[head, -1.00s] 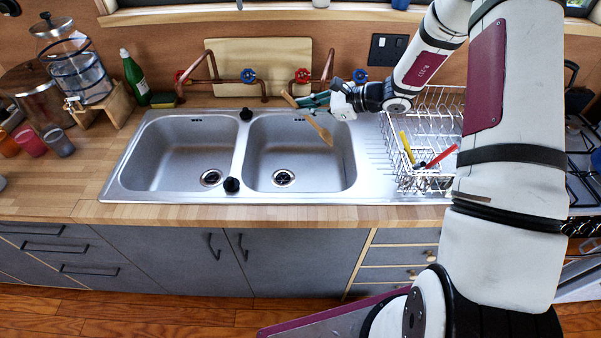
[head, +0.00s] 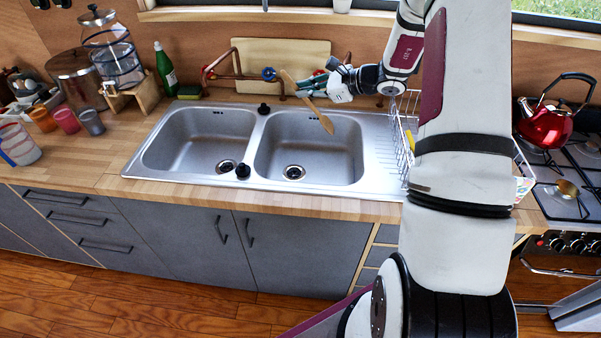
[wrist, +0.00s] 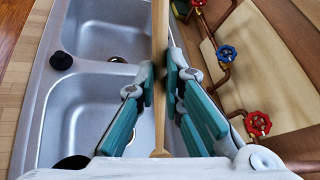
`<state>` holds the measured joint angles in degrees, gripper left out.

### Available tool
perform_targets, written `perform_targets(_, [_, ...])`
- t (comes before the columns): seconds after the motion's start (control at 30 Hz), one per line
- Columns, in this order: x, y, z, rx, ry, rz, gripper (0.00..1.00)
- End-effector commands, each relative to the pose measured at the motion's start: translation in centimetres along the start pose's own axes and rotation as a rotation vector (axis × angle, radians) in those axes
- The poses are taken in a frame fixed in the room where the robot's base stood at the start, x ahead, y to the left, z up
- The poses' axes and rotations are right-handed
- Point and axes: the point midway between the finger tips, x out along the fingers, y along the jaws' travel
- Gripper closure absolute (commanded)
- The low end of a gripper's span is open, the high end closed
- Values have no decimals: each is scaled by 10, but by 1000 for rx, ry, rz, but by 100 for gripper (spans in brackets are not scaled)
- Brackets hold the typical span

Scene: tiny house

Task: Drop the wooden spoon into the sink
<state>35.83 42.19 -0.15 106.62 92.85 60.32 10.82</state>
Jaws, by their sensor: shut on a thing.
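The wooden spoon (head: 309,102) is held by its handle in my gripper (head: 306,89), in the air above the back of the right basin. Its bowl end hangs down toward the lower right over that basin. In the wrist view the spoon's handle (wrist: 159,95) runs up between the teal fingers of my gripper (wrist: 160,82), which are closed around it. The double steel sink has a right basin (head: 330,165) and a left basin (head: 185,155). Both basins look empty, each with a drain. In the wrist view the sink (wrist: 90,110) lies below and left of the spoon.
Copper pipes with red and blue valve knobs (wrist: 258,123) stand behind the sink by a wooden board (head: 285,55). A white wire rack (head: 403,130) stands right of the sink, partly behind my arm.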

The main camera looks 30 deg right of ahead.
Motion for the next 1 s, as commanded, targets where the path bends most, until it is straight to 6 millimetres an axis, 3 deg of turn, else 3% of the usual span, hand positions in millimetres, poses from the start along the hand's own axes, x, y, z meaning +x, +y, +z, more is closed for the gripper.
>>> perform_targets(0.4, [19,17,-38,3,1,2,100])
perform_targets(0.87, [22,21,-46,0,0,2,100])
perform_targets(0.9, [22,21,-46,0,0,2,88])
perform_targets(1.0, [23,21,-46,0,0,2,67])
